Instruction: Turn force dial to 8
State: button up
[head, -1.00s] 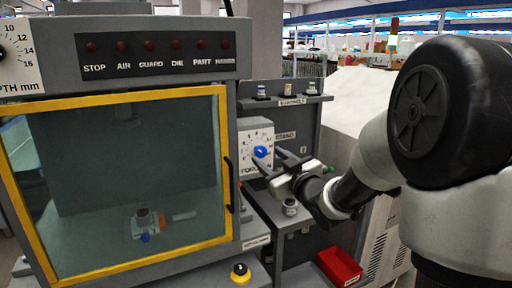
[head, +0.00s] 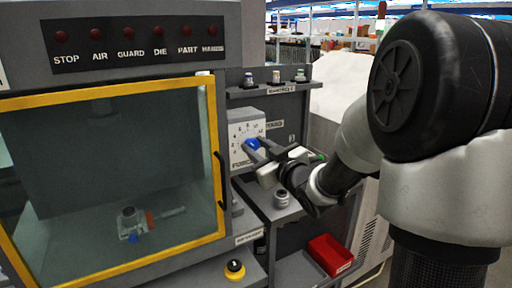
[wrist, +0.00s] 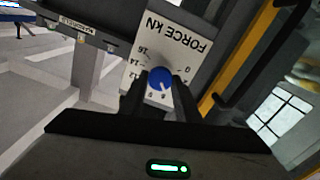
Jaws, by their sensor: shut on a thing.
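The force dial is a round blue knob (head: 252,144) on a white scale plate (head: 241,131) marked with numbers, on the panel right of the glass door. In the wrist view the knob (wrist: 159,78) shows upside down under "FORCE kN", with 0 at right and 16 at left. A pale pointer mark on it faces the lower side of the picture; the exact number is hard to read. My gripper (head: 258,149) reaches in from the right. In the wrist view its dark fingers (wrist: 158,98) are on both sides of the knob, shut on it, hiding part of the scale.
A yellow-framed glass door (head: 110,90) with a dark handle (head: 220,178) stands just left of the dial. A shelf (head: 270,88) with several small parts is above. A small metal part (head: 281,199) sits below my gripper, and a red bin (head: 330,255) lies lower right.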

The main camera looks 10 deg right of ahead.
jog(key=shift+c, duration=1)
jog(key=shift+r+m, duration=0.1)
jog(key=shift+m, duration=0.3)
jog(key=m+p, duration=0.1)
jog(key=m, duration=0.2)
jog(key=shift+m+p, duration=0.3)
jog(key=shift+d+m+p, duration=0.15)
jog(key=shift+m+p, duration=0.65)
jog(key=shift+m, duration=1.4)
jog(key=o, duration=1)
jog(key=shift+w, duration=0.1)
